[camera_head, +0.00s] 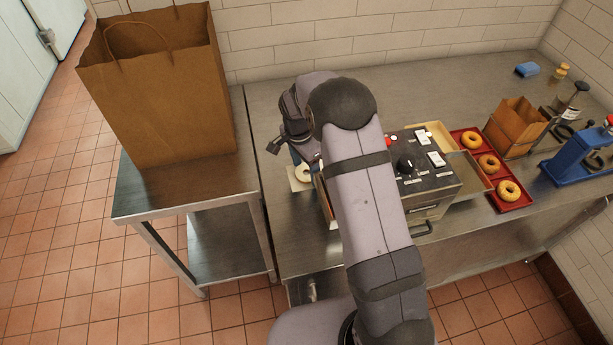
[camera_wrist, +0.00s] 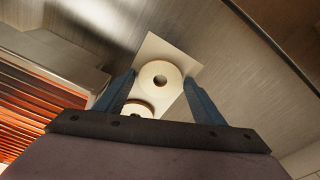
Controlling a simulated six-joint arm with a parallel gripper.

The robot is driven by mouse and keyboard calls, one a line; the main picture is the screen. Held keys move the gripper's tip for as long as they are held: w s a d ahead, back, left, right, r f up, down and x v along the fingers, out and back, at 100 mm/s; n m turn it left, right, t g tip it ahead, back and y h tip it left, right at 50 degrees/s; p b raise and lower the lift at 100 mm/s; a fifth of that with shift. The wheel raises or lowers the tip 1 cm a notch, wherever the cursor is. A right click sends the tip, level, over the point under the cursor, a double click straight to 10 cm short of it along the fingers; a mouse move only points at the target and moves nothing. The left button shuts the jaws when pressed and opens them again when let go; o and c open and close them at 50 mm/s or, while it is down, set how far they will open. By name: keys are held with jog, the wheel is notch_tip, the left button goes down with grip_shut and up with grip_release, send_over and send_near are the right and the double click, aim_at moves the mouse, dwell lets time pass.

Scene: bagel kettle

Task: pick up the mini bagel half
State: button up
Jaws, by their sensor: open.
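A pale mini bagel half (camera_wrist: 160,70) with a round hole lies on a square of white paper (camera_wrist: 153,46) in the wrist view. A second pale half (camera_wrist: 146,104) lies closer to my gripper's base and is partly hidden by it. My gripper (camera_wrist: 158,79) is open, with one blue finger on each side of the halves. Nothing is clamped; whether a finger touches a half, I cannot tell. In the head view, part of a bagel half (camera_head: 303,173) shows on the paper (camera_head: 297,186), left of my arm, which hides much of that spot.
A toaster-like machine (camera_head: 428,178) stands right of my arm; glowing orange bars (camera_wrist: 30,110) show in the wrist view. A red tray (camera_head: 470,153) holds several bagels. A large paper bag (camera_head: 165,95) stands on the left side table. The back counter (camera_head: 420,95) has free room.

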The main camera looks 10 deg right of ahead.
jog(key=c, duration=0.8)
jog(key=shift+r, duration=0.1)
notch_tip(320, 180, up, 10)
jog(key=b, duration=0.3)
jog(key=shift+d, duration=0.1)
